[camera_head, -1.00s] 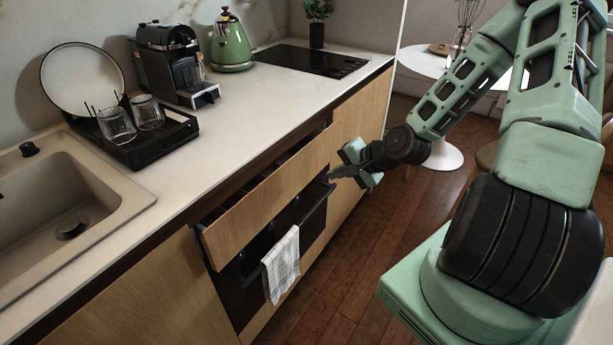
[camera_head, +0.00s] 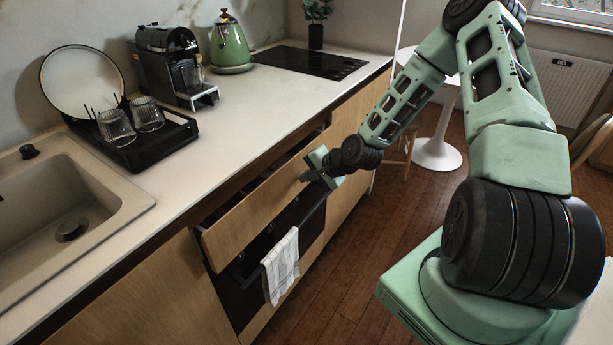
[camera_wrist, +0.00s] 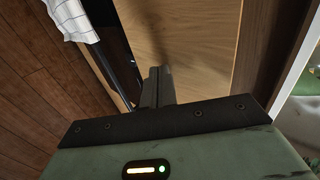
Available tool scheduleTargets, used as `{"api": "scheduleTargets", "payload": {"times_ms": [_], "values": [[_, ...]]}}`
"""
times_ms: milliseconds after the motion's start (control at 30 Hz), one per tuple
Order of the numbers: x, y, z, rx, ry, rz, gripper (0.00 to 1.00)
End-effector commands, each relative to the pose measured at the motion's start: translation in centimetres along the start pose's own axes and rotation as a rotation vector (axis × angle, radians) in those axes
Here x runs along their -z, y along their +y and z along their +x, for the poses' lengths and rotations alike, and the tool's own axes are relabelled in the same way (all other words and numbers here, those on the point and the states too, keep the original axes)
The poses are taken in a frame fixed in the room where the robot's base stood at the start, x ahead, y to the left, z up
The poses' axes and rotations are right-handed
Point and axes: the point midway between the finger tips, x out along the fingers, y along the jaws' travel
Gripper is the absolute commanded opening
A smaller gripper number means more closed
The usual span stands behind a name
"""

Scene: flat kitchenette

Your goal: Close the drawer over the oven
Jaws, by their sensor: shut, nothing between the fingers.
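The drawer over the oven (camera_head: 250,222) has a light wooden front and stands partly open, with a dark gap behind its front. My gripper (camera_head: 304,176) is shut and empty, with its fingertips at the right part of the drawer front. In the wrist view my closed fingers (camera_wrist: 157,84) point at a wooden panel (camera_wrist: 195,40). I cannot tell whether the tips touch it. The oven (camera_head: 238,292) sits below the drawer, with a bar handle (camera_head: 313,212).
A checked towel (camera_head: 281,265) hangs on the oven handle, and it also shows in the wrist view (camera_wrist: 72,18). The countertop (camera_head: 235,140) above holds a dish rack (camera_head: 150,152), a coffee machine (camera_head: 170,65) and a green kettle (camera_head: 230,45). The wooden floor (camera_head: 375,245) in front is clear.

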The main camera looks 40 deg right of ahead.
Motion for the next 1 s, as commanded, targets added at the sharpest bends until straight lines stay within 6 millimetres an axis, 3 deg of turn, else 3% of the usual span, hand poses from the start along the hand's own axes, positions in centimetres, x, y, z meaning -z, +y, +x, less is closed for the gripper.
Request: {"api": "scheduleTargets", "payload": {"times_ms": [133,400,1000], "values": [[0.0,-0.5,0.5,0.001,-0.001,-0.002,0.00],[0.0,-3.4,3.6,0.003,0.000,-0.002,0.00],[-0.1,-4.1,4.1,0.009,-0.001,-0.004,0.00]]}}
